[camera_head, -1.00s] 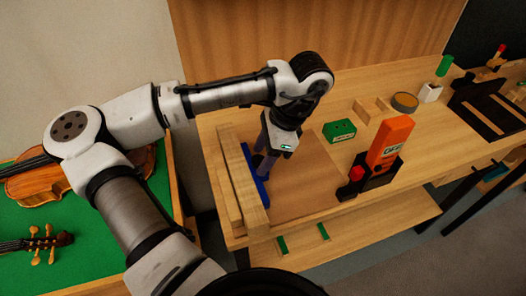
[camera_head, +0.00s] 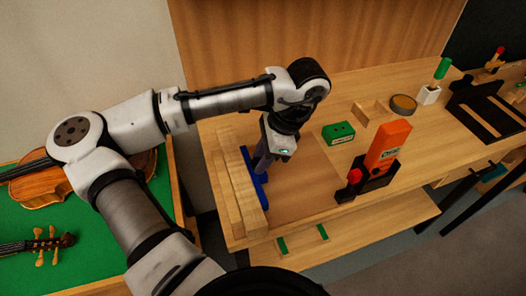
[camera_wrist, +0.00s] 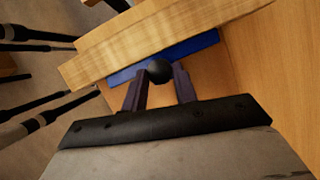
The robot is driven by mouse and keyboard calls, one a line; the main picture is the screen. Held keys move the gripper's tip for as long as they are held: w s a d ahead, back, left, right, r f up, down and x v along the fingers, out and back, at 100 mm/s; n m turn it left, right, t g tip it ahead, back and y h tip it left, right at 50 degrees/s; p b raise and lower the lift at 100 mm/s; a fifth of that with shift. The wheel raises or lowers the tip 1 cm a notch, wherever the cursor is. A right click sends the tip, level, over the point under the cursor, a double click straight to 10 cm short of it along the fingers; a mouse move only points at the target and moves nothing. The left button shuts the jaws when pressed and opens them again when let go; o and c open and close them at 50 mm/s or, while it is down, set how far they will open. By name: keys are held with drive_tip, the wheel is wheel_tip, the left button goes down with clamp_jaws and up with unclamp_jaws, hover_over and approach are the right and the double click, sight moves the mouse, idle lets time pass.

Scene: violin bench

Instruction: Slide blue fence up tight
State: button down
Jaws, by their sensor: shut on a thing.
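The blue fence (camera_head: 251,180) is a thin upright strip on the left end of the bench, along the right side of a pale wooden bar (camera_head: 249,205). In the wrist view the blue fence (camera_wrist: 205,43) lies along the wooden bar (camera_wrist: 165,35). I cannot tell whether they touch all along. My gripper (camera_head: 261,164) points down at the fence. In the wrist view my gripper (camera_wrist: 160,75) has its two purple fingers on either side of the fence's dark round knob (camera_wrist: 159,71), shut on it. The fingers partly hide the fence.
An orange upright block (camera_head: 388,146) in a black holder and a green box (camera_head: 338,132) stand to the right. A round tin (camera_head: 403,104) is farther back. A violin (camera_head: 40,178) lies on green cloth at left. Bare bench top lies right of the fence.

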drive_tip(key=c, duration=1.1)
unclamp_jaws()
drive_tip(key=v, duration=1.3)
drive_tip(key=shift+d+r+b, duration=0.15)
drive_tip(key=shift+r+b, duration=0.2)
drive_tip(key=shift+r, duration=0.05)
